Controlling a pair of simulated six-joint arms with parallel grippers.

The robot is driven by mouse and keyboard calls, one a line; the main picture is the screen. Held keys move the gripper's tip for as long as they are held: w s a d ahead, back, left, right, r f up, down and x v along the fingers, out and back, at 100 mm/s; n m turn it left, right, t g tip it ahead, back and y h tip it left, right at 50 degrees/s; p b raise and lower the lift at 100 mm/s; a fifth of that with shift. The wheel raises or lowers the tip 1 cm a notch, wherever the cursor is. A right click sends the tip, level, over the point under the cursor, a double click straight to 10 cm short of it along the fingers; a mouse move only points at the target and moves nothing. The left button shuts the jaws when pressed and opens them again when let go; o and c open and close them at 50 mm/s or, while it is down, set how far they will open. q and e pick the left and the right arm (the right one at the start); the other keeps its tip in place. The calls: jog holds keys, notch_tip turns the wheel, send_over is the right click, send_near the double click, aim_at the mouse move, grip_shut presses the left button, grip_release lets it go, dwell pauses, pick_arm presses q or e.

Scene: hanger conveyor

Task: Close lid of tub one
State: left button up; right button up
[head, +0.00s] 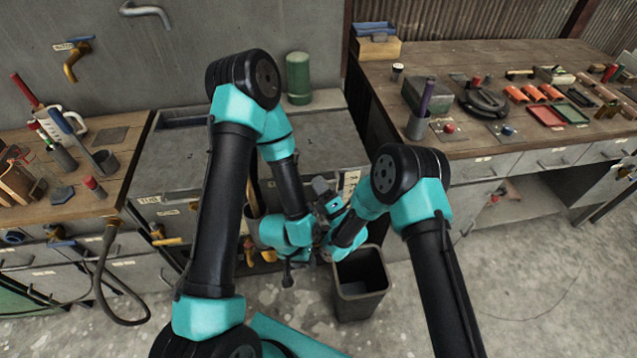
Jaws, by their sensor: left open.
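A grey double wash unit stands against the back wall, with a flat grey left top (185,150) and a flat grey right top (318,135). A label reading roughly "TUB" (148,200) is on its left front, and another label (350,184) is at the right, partly hidden. I cannot tell which label is tub one, or how far its lid is open. My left gripper (288,276) is open in front of the unit, low, with no object visible in it. My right gripper (325,192) is just above it near the unit's front; its jaws are too small to read.
A dark open bin (360,283) stands on the floor beside the grippers. Brass taps (268,255) show at the unit's front, partly hidden. A green canister (298,78) stands behind. Workbenches with tools flank the unit at left (118,137) and right (385,83).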

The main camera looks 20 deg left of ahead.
jog(key=shift+o, duration=1.2)
jog(key=shift+r, duration=0.1)
jog(key=v, duration=0.7)
jog(key=shift+f, duration=0.2)
jog(key=shift+s+d, duration=0.1)
jog(key=shift+d, duration=0.1)
